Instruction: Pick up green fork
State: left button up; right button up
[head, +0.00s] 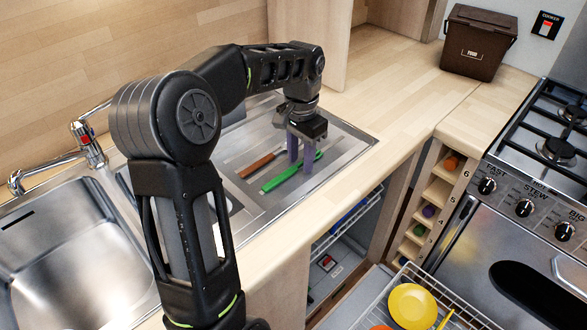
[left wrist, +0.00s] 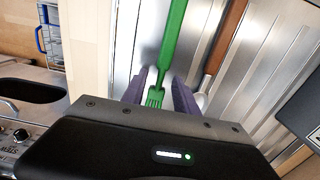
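The green fork (head: 284,177) lies on the ribbed steel drainer of the sink, its handle toward the front left in the head view. In the left wrist view the fork (left wrist: 174,40) runs down the picture, and its tines lie between my purple fingers. My left gripper (head: 300,166) points down over the tined end, fingers apart on either side of it. In the left wrist view the gripper (left wrist: 160,82) shows a gap between each finger and the fork. My right gripper is not in view.
A brown-handled utensil (head: 259,163) lies close beside the fork on the drainer (head: 340,140). The sink bowl (head: 75,250) and tap (head: 88,145) are at the left. A brown food bin (head: 478,42) stands on the clear worktop, and the cooker (head: 530,205) is at the right.

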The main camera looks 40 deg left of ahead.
aim_at(301, 162)
pick_arm(q)
grip_shut()
dwell(0.4)
jog(key=shift+r, duration=0.1)
notch_tip(301, 162, up, 5)
jog(key=shift+f, duration=0.1)
notch_tip(301, 162, up, 5)
jog(key=p, duration=0.3)
dwell(0.8)
